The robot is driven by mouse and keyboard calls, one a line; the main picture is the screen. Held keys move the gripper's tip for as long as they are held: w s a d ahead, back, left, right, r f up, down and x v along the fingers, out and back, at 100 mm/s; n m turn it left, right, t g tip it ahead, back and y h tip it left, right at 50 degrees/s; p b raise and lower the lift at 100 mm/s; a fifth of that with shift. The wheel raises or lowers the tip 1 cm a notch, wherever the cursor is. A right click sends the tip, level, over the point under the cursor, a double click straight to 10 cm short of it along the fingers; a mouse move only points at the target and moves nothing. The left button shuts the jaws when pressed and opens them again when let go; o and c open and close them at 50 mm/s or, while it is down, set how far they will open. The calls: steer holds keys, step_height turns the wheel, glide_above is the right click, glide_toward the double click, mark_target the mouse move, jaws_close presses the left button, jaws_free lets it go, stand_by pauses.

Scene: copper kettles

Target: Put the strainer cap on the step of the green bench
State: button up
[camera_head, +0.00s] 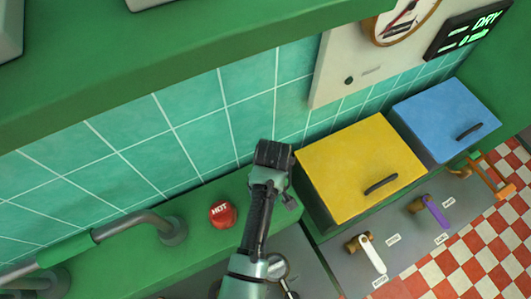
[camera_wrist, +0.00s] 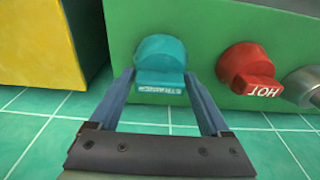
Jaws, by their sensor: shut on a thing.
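The strainer cap (camera_wrist: 160,58) is a teal, rounded cap with a pale-lettered label on its near side. In the wrist view it sits between the two blue fingers of my gripper (camera_wrist: 160,82), which is shut on it. The green bench surface (camera_wrist: 205,30) is right behind the cap; I cannot tell whether the cap touches it. In the head view my gripper (camera_head: 272,156) is over the green bench (camera_head: 195,262), close to the tiled wall. The cap and fingertips are hidden there by my arm.
A red HOT cap (camera_head: 222,214) is on the bench left of my gripper, with a pipe (camera_head: 150,222) beyond it. A yellow-lidded box (camera_head: 355,165) stands close on the right, then a blue-lidded one (camera_head: 445,118). A green shelf (camera_head: 170,60) overhangs above.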

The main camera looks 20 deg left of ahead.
steer(key=shift+s, duration=0.1)
steer(key=shift+f, duration=0.55)
stand_by(0.4)
steer(key=o, duration=1.1)
steer(key=shift+r, duration=0.1)
steer(key=r, duration=0.4)
steer(key=d+r+b, duration=0.1)
steer(key=r, duration=0.3)
steer(key=s+r+b, duration=0.1)
steer(key=r, duration=0.3)
steer(key=shift+d+r, duration=0.15)
steer(key=shift+r, duration=0.25)
